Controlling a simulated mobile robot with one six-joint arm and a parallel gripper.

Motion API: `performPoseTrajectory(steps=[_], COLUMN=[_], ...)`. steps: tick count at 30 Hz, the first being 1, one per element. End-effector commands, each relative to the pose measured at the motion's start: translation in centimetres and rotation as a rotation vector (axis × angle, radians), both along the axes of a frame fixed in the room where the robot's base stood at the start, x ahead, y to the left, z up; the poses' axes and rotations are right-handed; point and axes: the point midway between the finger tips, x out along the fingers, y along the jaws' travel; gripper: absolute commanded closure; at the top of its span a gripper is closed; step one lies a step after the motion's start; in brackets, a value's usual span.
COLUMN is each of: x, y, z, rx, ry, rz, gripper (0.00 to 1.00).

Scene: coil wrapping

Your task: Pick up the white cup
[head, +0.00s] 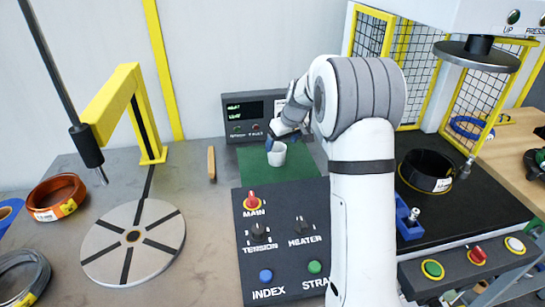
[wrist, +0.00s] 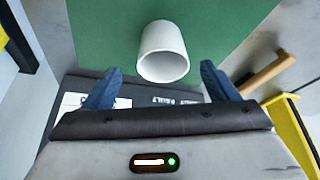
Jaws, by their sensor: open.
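The white cup (head: 277,154) stands on a green mat (head: 250,163) in front of a small dark display box in the head view. In the wrist view the white cup (wrist: 163,52) shows its round opening, and it lies just beyond the fingertips, between their lines. My gripper (wrist: 160,85) is open, with its blue fingers apart on either side and nothing between them. In the head view my gripper (head: 275,133) is small and close above the cup, partly hidden by my arm.
A dark control panel (head: 283,275) with knobs and buttons lies in front of the mat. A display box (head: 254,116) stands behind it. A wooden-handled tool (head: 211,163) lies left of the mat. A round turntable (head: 134,243) and yellow post (head: 146,115) are further left.

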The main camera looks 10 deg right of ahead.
Motion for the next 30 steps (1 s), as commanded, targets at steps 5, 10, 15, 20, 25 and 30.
performPoseTrajectory(steps=[5, 10, 15, 20, 25, 30], x=[0.7, 1.4, 2.2, 2.4, 2.4, 2.4], y=[0.3, 0.9, 1.2, 1.3, 1.2, 1.2], z=[-1.9, -4.0, -6.1, -6.6, -6.6, -6.6], rx=[0.000, 0.001, 0.000, 0.000, 0.000, 0.000], ry=[0.002, 0.004, 0.002, 0.000, 0.000, 0.000], rz=[-0.001, 0.000, 0.000, -0.001, -0.002, -0.002], gripper=[0.20, 0.20, 0.20, 0.20, 0.22, 0.36])
